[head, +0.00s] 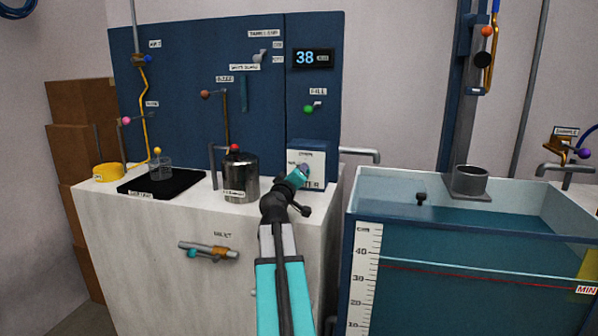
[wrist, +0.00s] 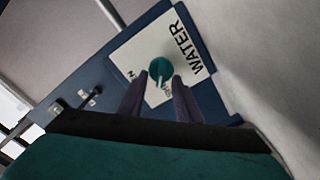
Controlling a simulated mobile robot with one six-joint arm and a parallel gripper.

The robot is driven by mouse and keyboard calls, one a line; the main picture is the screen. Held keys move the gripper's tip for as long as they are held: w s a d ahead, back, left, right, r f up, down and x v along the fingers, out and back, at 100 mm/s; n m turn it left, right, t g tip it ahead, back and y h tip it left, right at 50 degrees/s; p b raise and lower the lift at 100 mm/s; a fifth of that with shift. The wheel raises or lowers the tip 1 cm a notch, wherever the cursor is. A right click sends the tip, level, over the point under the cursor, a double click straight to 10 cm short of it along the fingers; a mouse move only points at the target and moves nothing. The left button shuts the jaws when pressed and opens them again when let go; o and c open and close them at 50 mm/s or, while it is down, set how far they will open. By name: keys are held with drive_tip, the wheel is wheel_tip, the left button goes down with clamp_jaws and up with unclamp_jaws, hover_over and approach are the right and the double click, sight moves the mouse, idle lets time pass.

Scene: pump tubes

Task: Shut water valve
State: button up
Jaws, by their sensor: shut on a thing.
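The water valve is a round teal knob (wrist: 160,68) with a pale pointer mark, on a white plate (wrist: 128,50) lettered WATER. In the head view the same white plate (head: 318,158) is on the blue box at the bench's right end, and the knob is hidden behind my gripper (head: 304,169). In the wrist view my gripper (wrist: 158,84) has its two dark fingers on either side of the knob, shut on it. The pointer aims down between the fingers. Part of the plate's lettering is covered by the fingers.
A steel pot (head: 240,178) stands on the bench left of my arm. A black pad (head: 190,182) with a glass beaker (head: 160,166) is farther left. A blue panel (head: 180,90) with several valves rises behind. A water tank (head: 450,270) stands to the right.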

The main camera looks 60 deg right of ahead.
drive_tip(key=n+p, duration=0.2)
drive_tip(key=n, duration=0.2)
drive_tip(key=shift+w+n, duration=0.15)
drive_tip(key=shift+n, duration=0.25)
drive_tip(key=shift+f+n+p, duration=0.2)
drive_tip(key=shift+n+p, duration=0.25)
drive_tip(key=shift+n, duration=0.5)
drive_tip(key=shift+f+n+p, duration=0.15)
drive_tip(key=shift+n+p, duration=0.25)
drive_tip(key=shift+n, duration=0.55)
drive_tip(key=o, duration=1.1)
drive_tip(key=shift+c, duration=0.2)
drive_tip(key=shift+a, duration=0.15)
